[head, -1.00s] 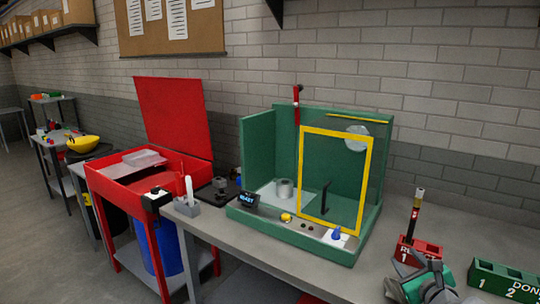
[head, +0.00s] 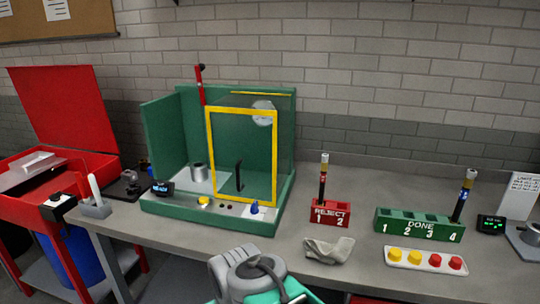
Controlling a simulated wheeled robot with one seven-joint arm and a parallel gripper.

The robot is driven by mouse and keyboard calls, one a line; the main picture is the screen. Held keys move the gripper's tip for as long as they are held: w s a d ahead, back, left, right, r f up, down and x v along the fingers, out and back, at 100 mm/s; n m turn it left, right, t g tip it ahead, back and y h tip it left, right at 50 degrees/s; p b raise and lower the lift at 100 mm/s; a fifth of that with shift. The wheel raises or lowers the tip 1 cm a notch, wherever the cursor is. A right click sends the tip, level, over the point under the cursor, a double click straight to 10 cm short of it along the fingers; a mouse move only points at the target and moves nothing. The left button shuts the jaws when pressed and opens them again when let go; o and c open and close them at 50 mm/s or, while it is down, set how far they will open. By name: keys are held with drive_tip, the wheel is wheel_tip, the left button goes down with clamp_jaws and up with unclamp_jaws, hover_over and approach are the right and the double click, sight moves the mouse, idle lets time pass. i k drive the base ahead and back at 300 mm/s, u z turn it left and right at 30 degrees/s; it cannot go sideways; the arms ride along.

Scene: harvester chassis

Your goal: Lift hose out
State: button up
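No plain hose can be made out for sure. Two slim dark tubes with pale tops stand upright: one tube (head: 323,178) in slot 1 of the red REJECT rack (head: 330,212), another tube (head: 461,197) at slot 4 of the green DONE rack (head: 420,226). The green open-fronted station (head: 164,135) has a yellow-framed clear panel (head: 209,155) and a short grey cylinder (head: 198,172) inside. A grey and teal part of my arm (head: 245,280) shows at the bottom edge, well in front of the station. My gripper's fingers cannot be made out.
A crumpled grey item (head: 328,250) lies on the bench (head: 370,275). A tray of yellow and red buttons (head: 425,261) is at the front right. A red open-lidded cabinet (head: 62,115) stands left of the bench.

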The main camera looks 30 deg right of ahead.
sight(468, 181)
drive_tip(key=u, duration=0.65)
drive_tip(key=k, duration=0.7)
drive_tip(key=z, duration=1.2)
drive_tip(key=i, duration=0.5)
